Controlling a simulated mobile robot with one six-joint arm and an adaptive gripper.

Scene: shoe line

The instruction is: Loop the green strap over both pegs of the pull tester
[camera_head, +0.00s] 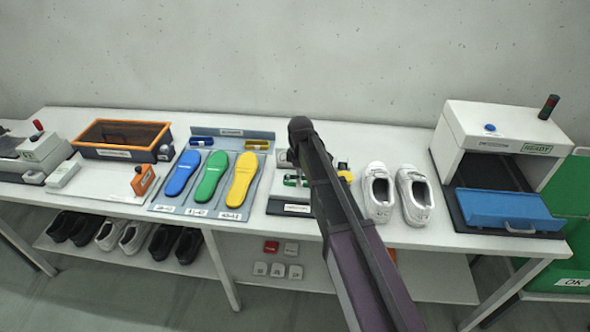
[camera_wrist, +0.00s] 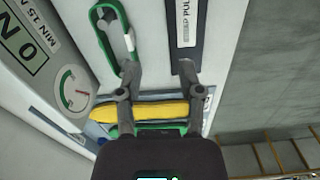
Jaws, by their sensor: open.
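The green strap (camera_wrist: 104,38) is a closed loop in the upper left of the wrist view, lying by the pull tester (camera_wrist: 40,50). A small pale post, possibly a peg, shows at the loop's right side; I cannot tell whether the strap is around it. The second peg is not clear. My gripper (camera_wrist: 158,68) is open, with nothing between its fingers. Its left fingertip is close to the strap's near end; contact cannot be judged. In the head view the tester (camera_head: 290,208) is partly hidden by my arm, and a bit of green shows on it.
Blue, green and yellow insoles (camera_head: 241,180) lie on a mat left of the tester. White shoes (camera_head: 378,195) stand right of my arm. A white machine (camera_head: 490,130) with a blue tray is at the right. An orange-rimmed bin (camera_head: 122,134) is at the left.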

